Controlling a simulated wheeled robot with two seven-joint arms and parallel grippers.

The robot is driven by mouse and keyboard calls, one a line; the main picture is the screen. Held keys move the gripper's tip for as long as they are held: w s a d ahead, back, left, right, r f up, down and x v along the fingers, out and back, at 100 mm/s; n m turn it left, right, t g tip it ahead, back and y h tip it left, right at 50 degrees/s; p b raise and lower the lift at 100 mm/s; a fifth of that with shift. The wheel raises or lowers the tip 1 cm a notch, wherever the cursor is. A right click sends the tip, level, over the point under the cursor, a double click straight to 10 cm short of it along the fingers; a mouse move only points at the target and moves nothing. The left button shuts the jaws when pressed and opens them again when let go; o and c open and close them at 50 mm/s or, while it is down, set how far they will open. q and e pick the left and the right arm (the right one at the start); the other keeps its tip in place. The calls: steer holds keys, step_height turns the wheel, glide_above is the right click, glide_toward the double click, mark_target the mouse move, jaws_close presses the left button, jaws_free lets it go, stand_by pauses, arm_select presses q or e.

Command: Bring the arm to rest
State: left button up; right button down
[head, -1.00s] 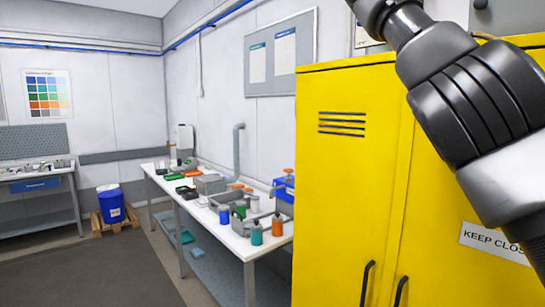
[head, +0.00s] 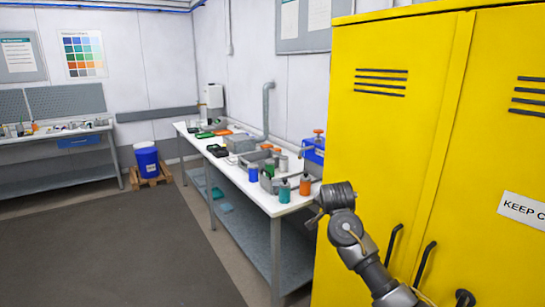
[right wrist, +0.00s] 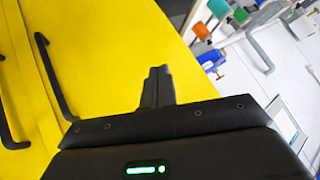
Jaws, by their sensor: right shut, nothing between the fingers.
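My right arm (head: 347,235) comes up from the bottom right in the head view, in front of the yellow cabinet. Its far end is level with the near end of the bench. My right gripper (right wrist: 158,76) shows in the right wrist view with its fingers together and nothing between them. The finger tips are hard to make out in the head view. My left gripper is in neither view.
The yellow cabinet (head: 400,130) with dark handles (head: 425,262) stands close on the right. A white bench (head: 262,200) with bottles, trays and a blue box (head: 313,150) runs along the wall. A blue drum (head: 147,161) stands on a pallet. The floor (head: 110,250) at left is clear.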

steer(key=s+f+n+g+y, duration=0.25)
steer(key=s+f+n, duration=0.25)
steer(key=s+f, duration=1.95)
steer(key=s+d+f+n+g, duration=0.1)
steer(key=s+d+n, duration=0.1)
steer(key=s, duration=0.8)
steer(key=s+d+f+n+g, duration=0.1)
steer(key=s+d+f, duration=0.1)
steer(key=s, duration=0.8)
steer(key=s+d+f+n+g, duration=0.1)
steer(key=s+d+n+g, duration=0.15)
steer(key=s, duration=0.65)
step_height(320, 180, down, 29)
steer(key=s+b, duration=0.2)
steer(key=s+d+f+g+b, duration=0.1)
steer(key=s+d+f, duration=0.1)
steer(key=s+f, duration=1.3)
steer(key=shift+s+d+f+g+b, duration=0.3)
steer(key=shift+s+d+f, duration=0.1)
steer(key=shift+f, duration=0.25)
